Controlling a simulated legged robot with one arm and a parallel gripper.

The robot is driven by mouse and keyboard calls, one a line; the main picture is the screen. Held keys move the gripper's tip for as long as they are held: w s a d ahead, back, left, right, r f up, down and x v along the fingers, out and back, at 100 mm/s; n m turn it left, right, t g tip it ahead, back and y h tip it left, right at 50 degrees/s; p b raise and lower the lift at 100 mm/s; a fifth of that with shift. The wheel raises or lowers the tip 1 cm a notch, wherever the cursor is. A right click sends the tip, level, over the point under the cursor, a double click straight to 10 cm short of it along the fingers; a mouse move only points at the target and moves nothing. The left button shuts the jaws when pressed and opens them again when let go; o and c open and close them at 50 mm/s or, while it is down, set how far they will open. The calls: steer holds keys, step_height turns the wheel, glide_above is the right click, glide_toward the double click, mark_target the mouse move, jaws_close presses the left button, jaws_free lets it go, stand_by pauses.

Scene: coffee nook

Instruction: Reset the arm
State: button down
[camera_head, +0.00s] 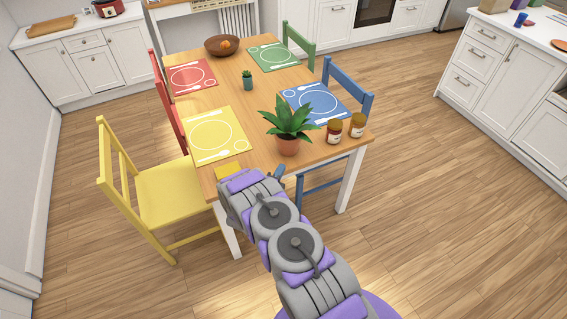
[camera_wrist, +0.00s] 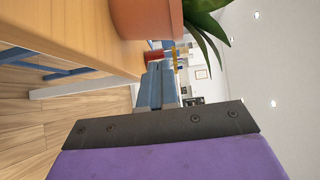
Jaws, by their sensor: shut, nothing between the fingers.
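My arm reaches toward the near edge of the wooden table (camera_head: 258,151). My gripper (camera_head: 279,171) is at that edge, just in front of the terracotta-potted plant (camera_head: 288,145). In the wrist view, which is turned sideways, my gripper (camera_wrist: 155,70) shows its blue-grey fingers together with nothing between them. The plant's pot (camera_wrist: 147,18) looms close at the top of that view. I cannot tell whether the fingers touch it.
Two jars, one red (camera_head: 334,131) and one amber (camera_head: 357,125), stand right of the plant. A yellow item (camera_head: 229,170) lies at the table's near edge. A yellow chair (camera_head: 170,190) is at left, a blue chair (camera_head: 347,84) at right. Open floor (camera_head: 430,220) lies right.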

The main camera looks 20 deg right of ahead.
steer(key=w+a+r+n+g+y, duration=0.2)
steer(key=w+a+r+n+y, duration=0.35)
steer(key=a+r+y, duration=0.4)
steer(key=s+a+r+n+g+y, duration=0.35)
steer(key=s+a+r+n, duration=0.55)
steer(key=r, duration=0.5)
steer(key=s+a+r+n+g+y, duration=0.1)
steer(key=s+r+n+g, duration=0.2)
steer(key=s, duration=0.7)
steer(key=s+r+n+g+y, duration=0.1)
steer(key=s+r+n, duration=0.3)
steer(key=s, duration=0.5)
steer(key=s+d+r+n+g, duration=0.1)
steer(key=s+n, duration=0.1)
steer(key=s, duration=0.7)
steer(key=s+d+r+n+g+h, duration=0.1)
steer(key=s+d+r+g, duration=0.1)
steer(key=s, duration=0.6)
steer(key=s+d+r+n+g+h+b, duration=0.1)
steer(key=s+d+r+n+g, duration=0.1)
steer(key=s, duration=0.7)
steer(key=shift+s+r+n, duration=0.25)
steer(key=shift+s+n, duration=0.1)
